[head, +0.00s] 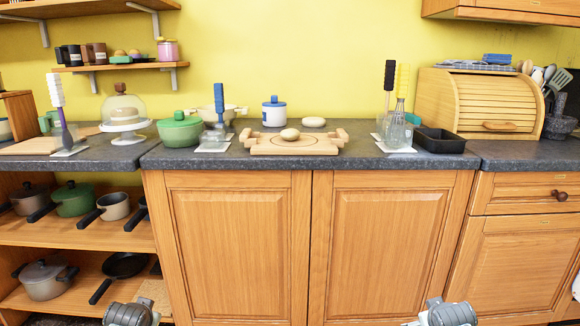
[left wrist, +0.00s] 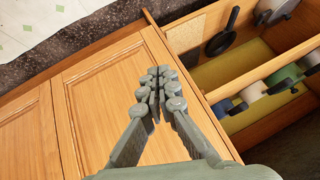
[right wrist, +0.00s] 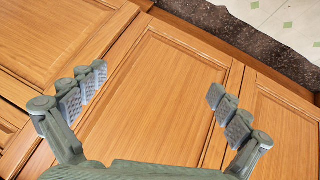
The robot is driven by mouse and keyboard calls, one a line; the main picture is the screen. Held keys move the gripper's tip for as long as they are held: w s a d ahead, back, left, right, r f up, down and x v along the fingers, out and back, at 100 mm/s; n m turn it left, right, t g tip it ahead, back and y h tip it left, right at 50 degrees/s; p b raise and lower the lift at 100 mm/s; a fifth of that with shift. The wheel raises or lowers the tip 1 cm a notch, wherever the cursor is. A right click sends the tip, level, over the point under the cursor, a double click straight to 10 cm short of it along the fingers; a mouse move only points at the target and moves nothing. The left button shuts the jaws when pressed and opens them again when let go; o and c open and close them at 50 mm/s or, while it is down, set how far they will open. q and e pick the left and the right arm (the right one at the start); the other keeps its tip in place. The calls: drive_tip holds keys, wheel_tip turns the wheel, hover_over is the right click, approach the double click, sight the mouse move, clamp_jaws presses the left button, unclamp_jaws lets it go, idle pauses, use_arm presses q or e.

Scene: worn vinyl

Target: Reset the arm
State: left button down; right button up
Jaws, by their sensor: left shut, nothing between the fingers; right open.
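My left gripper (left wrist: 158,88) shows in the left wrist view with its fingers together and nothing between them. It is in front of the wooden cabinet doors (left wrist: 110,95), beside the open shelves. My right gripper (right wrist: 158,95) shows in the right wrist view with its fingers wide apart and empty, facing a wooden cabinet door (right wrist: 150,85). In the head view only grey parts of my two arms show at the bottom edge, low in front of the cabinets. The gripper fingers are out of that view.
Open shelves (head: 110,234) with pots stand at the left.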

use_arm(q)
drive_tip(key=s+d+f+g, duration=0.1)
drive_tip(key=s+d+f, duration=0.2)
drive_tip(key=s+f, duration=0.3)
drive_tip(key=s+d+f+g+h, duration=0.1)
drive_tip(key=s+f, duration=0.5)
drive_tip(key=s, duration=1)
drive_tip(key=s+d+f+g+h, duration=0.1)
drive_tip(key=s+d+f, duration=0.4)
drive_tip(key=s, duration=0.7)
drive_tip(key=shift+f+g, duration=0.55)
drive_tip(key=shift+g, duration=0.35)
use_arm(e)
drive_tip(key=s+a+f+g, duration=0.1)
drive_tip(key=s+a+f, duration=0.2)
drive_tip(key=s+f, duration=0.3)
drive_tip(key=s+a+f+g+y, duration=0.1)
drive_tip(key=s+f, duration=0.5)
drive_tip(key=s, duration=1)
drive_tip(key=s+a+f+g+y, duration=0.1)
drive_tip(key=s+a+f, duration=0.4)
drive_tip(key=s, duration=0.7)
drive_tip(key=shift+f+g, duration=0.55)
drive_tip(key=shift+g, duration=0.35)
